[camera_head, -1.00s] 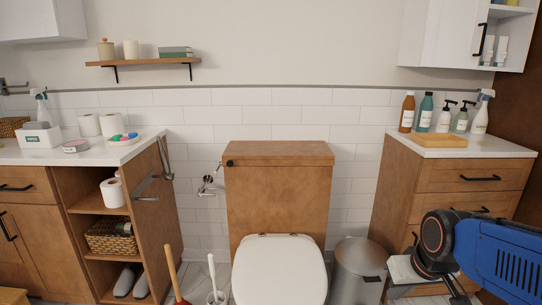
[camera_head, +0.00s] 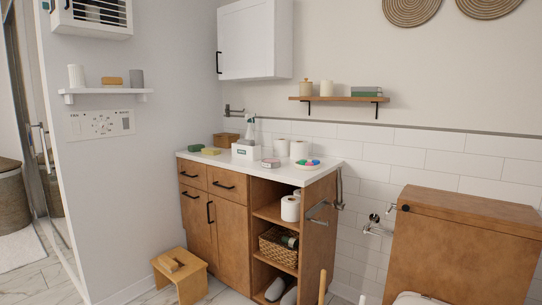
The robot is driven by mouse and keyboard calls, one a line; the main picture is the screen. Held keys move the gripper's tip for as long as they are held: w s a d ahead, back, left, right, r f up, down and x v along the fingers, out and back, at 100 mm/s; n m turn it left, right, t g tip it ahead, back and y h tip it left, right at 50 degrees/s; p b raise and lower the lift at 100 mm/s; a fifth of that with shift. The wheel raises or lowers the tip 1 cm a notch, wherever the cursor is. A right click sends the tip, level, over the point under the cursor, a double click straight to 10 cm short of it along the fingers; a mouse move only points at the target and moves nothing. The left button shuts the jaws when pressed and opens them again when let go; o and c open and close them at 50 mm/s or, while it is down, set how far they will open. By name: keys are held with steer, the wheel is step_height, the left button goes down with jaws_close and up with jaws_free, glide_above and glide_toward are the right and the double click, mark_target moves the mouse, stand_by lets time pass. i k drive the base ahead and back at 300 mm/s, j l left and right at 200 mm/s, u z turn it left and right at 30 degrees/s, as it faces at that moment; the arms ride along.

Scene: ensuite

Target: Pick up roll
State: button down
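Several white rolls are in view. One roll (camera_head: 290,208) stands on the upper open shelf of the wooden cabinet. I cannot tell which roll the task means. My gripper is outside the view.
The wooden cabinet (camera_head: 228,215) stands against the wall, with a wicker basket (camera_head: 278,248) on a lower shelf. A small wooden stool (camera_head: 180,276) is on the floor before it. The toilet's wooden tank box (camera_head: 460,245) is at right. Floor left of the stool looks clear.

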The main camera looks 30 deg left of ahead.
mark_target(299, 150)
steer(key=u, duration=0.9)
